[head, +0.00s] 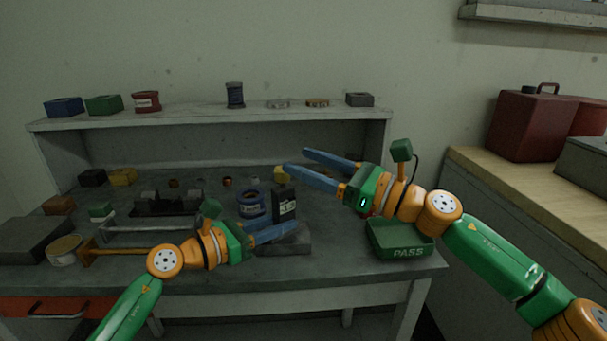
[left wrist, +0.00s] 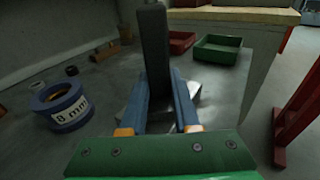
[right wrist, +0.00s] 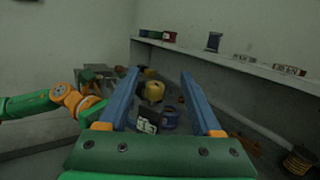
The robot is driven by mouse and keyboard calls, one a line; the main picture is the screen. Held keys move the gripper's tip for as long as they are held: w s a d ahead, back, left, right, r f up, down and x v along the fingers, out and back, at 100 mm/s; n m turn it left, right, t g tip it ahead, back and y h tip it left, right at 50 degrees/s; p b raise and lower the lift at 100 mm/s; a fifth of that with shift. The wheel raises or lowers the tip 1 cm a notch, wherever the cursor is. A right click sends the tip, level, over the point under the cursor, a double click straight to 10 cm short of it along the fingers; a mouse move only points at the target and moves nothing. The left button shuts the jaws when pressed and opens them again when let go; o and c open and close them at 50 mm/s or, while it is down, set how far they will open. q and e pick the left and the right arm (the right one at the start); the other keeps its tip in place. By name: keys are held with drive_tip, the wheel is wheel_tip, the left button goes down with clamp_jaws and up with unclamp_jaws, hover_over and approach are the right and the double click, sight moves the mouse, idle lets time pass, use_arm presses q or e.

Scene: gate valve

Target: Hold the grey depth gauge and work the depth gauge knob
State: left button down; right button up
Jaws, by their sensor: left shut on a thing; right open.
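The grey depth gauge (head: 285,206) is a dark upright block with a white label. My left gripper (head: 288,230) is shut on its lower part. In the right wrist view the knob (right wrist: 152,91) appears between the open fingers, above the gauge's labelled face (right wrist: 147,122). My right gripper (head: 296,160) is open; contact with the knob cannot be told.
A blue ring marked 8 mm (left wrist: 62,107) stands beside the gauge. A grey wedge-shaped piece (head: 290,245) lies below the left fingers. A green PASS tray (head: 400,240) is at the bench's right. A raised shelf (head: 210,115) with several small items runs along the back.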

drive_tip(key=a+r+m+t+h, duration=0.2)
drive_tip(key=a+r+m+t, duration=0.15)
drive_tip(key=a+t, duration=0.2)
drive_tip(key=m+t+h, duration=0.2)
drive_tip(key=m+h, duration=0.5)
drive_tip(key=h, duration=0.5)
approach(279, 168)
drive_tip(key=w+f, duration=0.1)
drive_tip(key=w, duration=0.1)
drive_tip(key=shift+g, duration=0.25)
drive_tip(key=w, duration=0.3)
drive_tip(key=w+a, duration=0.1)
drive_tip(key=w, duration=0.7)
drive_tip(key=shift+a, duration=0.3)
clamp_jaws()
